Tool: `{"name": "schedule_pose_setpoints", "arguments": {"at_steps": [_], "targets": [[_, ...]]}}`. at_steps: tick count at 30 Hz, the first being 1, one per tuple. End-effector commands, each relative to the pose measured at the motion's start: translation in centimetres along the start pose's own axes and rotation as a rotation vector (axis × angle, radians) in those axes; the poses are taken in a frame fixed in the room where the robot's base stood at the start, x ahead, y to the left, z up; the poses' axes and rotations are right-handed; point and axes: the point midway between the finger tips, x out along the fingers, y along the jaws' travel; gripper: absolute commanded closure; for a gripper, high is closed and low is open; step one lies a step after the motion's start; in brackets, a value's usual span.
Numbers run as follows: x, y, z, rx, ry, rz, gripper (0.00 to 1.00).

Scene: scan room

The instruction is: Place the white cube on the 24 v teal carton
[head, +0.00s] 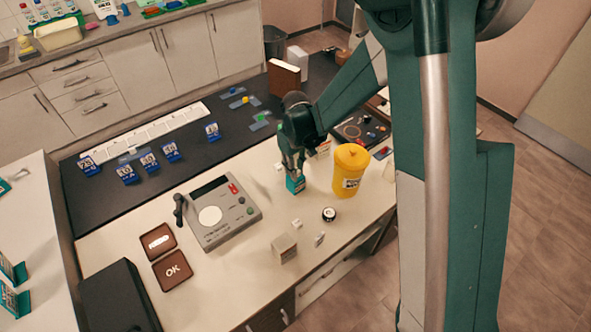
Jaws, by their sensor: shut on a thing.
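A small teal carton (295,185) with a pale label stands on the pale worktop near the middle. I cannot read its label. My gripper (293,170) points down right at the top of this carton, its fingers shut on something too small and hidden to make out. I cannot tell whether the fingers touch the carton. A small white block (279,168) lies just left of the gripper. Another small white block (297,223) lies nearer the front. I cannot tell whether either is the white cube.
A yellow container (350,170) stands close right of the gripper. A black-and-white round item (329,214), a beige block (284,248) and a grey instrument (218,211) are nearby. Blue labelled items (126,174) stand on the black mat (105,205). Worktop between them is partly clear.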

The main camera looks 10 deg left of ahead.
Motion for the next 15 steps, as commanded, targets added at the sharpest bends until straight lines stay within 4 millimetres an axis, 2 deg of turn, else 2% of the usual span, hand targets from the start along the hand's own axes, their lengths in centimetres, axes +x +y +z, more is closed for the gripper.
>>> {"name": "schedule_pose_setpoints", "arguments": {"at_steps": [2, 3, 6, 15], "targets": [[0.29, 0.0, 0.0, 0.0, 0.0, 0.0, 0.92], [0.31, 0.0, 0.0, 0.0, 0.0, 0.0, 0.81], [0.22, 0.0, 0.0, 0.0, 0.0, 0.0, 0.68], [0.2, 0.0, 0.0, 0.0, 0.0, 0.0, 0.68]]}}
